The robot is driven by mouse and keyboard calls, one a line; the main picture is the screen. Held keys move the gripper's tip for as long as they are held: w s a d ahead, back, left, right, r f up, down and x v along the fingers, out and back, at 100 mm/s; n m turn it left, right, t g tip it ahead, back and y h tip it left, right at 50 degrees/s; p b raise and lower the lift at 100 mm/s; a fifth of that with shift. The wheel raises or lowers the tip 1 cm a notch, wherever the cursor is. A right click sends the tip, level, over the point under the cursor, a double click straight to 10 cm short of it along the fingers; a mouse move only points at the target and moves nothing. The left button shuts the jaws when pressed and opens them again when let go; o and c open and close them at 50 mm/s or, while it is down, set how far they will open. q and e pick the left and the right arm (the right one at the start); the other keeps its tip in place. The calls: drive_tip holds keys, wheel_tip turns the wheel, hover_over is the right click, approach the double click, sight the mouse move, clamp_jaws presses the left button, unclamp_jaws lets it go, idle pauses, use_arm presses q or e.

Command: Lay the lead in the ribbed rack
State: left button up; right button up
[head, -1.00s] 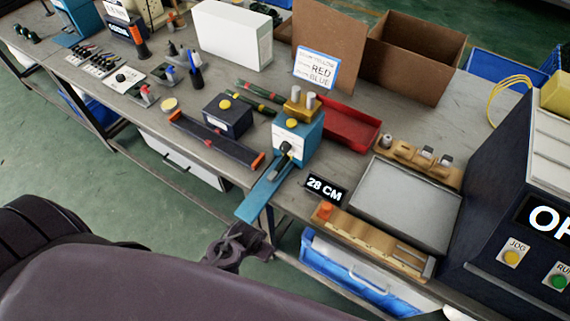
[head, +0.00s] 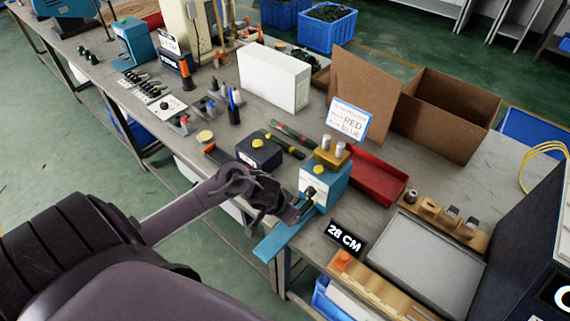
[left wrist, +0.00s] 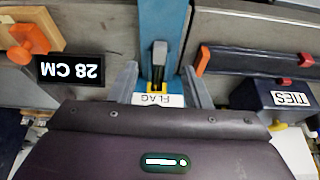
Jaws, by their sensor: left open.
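My left gripper (head: 298,208) is open at the front of the blue flag machine (head: 325,185). In the left wrist view its fingers (left wrist: 161,88) stand on both sides of a grey-black upright piece (left wrist: 159,55) above the FLAG label (left wrist: 158,99). They look apart from it. I cannot tell whether this piece is part of the lead or of the machine. No lead is plainly identifiable. My right gripper is not in view.
A wooden gauge with an orange stop (head: 375,287) and a 28 CM display (head: 345,236) lie right of the machine. A grey pad (head: 430,252), red bin (head: 375,183) and dark TIES box (head: 259,153) are nearby. A white box (head: 273,78) stands behind.

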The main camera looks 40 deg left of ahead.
sight(279, 235)
use_arm(q)
drive_tip(key=b+x, duration=0.1)
drive_tip(key=x, duration=0.5)
drive_tip(key=shift+w+f, duration=0.1)
clamp_jaws()
drive_tip(key=shift+s+a+p, duration=0.15)
drive_tip(key=shift+s+p, duration=0.75)
drive_tip(key=shift+s, duration=0.75)
drive_tip(key=shift+s+a+p, duration=0.15)
drive_tip(key=shift+s+p, duration=0.75)
drive_tip(key=shift+s, duration=0.7)
wheel_tip(279, 235, up, 5)
drive_tip(key=p, duration=0.6)
